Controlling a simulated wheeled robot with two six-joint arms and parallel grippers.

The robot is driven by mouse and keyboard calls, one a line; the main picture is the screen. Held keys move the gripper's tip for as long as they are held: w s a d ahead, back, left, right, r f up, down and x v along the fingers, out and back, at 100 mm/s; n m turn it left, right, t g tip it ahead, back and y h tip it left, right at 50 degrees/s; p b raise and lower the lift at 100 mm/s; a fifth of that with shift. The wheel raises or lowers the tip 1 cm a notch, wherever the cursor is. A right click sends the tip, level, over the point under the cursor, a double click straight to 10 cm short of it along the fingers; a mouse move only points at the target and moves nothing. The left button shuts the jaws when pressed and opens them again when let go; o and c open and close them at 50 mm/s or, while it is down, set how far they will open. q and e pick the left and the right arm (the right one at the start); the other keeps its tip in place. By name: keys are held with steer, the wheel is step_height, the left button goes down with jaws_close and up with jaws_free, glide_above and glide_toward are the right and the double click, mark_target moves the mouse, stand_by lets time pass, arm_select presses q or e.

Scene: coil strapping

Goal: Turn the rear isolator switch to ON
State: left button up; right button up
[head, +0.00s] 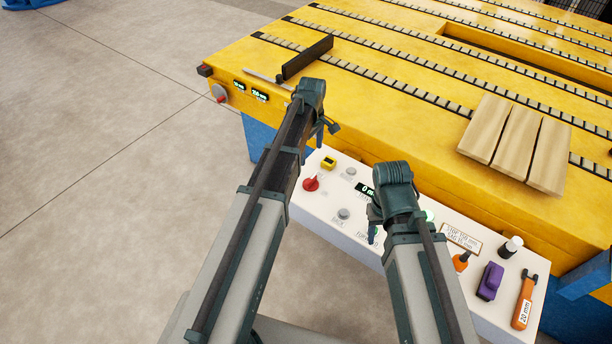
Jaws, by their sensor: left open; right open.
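My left gripper (325,132) is open and empty, above the machine's near edge, up and right of the panel's red knob. My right gripper (373,232) is open and empty over the middle of the panel, hiding part of it.
The yellow machine bed (370,115) has several roller tracks, a dark upright plate (307,57) and wooden slats (515,143). Floor at left is clear.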

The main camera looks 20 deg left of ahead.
mark_target(311, 179)
arm_select(q)
steer(key=shift+f, duration=0.1)
step_height(311, 179, down, 14)
steer(key=b, duration=1.3)
steer(key=shift+b, duration=0.4)
steer(key=shift+r, duration=0.2)
steer(key=c, duration=1.3)
